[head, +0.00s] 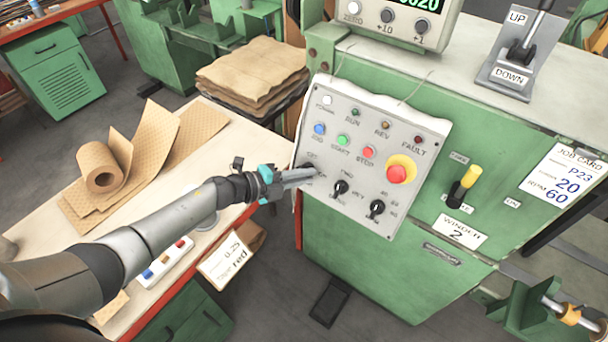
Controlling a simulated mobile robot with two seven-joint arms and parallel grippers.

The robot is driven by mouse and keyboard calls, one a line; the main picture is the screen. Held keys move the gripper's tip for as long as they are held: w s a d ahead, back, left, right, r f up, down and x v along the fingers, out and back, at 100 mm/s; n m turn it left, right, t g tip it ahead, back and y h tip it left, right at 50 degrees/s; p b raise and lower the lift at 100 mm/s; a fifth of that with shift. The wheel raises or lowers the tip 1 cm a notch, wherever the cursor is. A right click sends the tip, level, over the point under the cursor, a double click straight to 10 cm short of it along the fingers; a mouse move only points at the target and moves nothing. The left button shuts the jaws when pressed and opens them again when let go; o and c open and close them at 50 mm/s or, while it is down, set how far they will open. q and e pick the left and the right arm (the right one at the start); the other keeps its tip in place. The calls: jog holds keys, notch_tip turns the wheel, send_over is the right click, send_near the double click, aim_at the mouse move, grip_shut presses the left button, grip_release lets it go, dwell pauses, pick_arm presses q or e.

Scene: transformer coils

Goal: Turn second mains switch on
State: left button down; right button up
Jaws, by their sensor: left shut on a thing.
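A green winder cabinet carries a tilted grey control panel (345,115) with coloured buttons, lamps and a row of small black rotary knobs. My left gripper (306,172) reaches in from the left, shut on the leftmost knob of that row; its fingers hide most of the knob and its label. To the right of the panel, on the cabinet face, is a black switch with a yellow-tipped lever (467,181), tilted up and to the right. A small label sits above it and an "ON" label to its right. My right gripper is not in view.
A red emergency button (397,173) stands out on the panel. The middle knob (341,188) and right knob (377,208) are close to my gripper. A "WINDER 2" plate (462,231) is below the lever. A workbench (225,149) with paper rolls lies left, under my arm.

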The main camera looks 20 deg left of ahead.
pick_arm(q)
jog(key=shift+a+f, duration=0.15)
jog(key=shift+a, duration=0.2)
jog(key=c, duration=0.9)
grip_release()
jog(key=shift+w, duration=0.1)
jog(key=shift+d, duration=0.1)
jog(key=p+v, duration=0.1)
jog(key=v, duration=1.4)
jog(key=shift+r, duration=0.2)
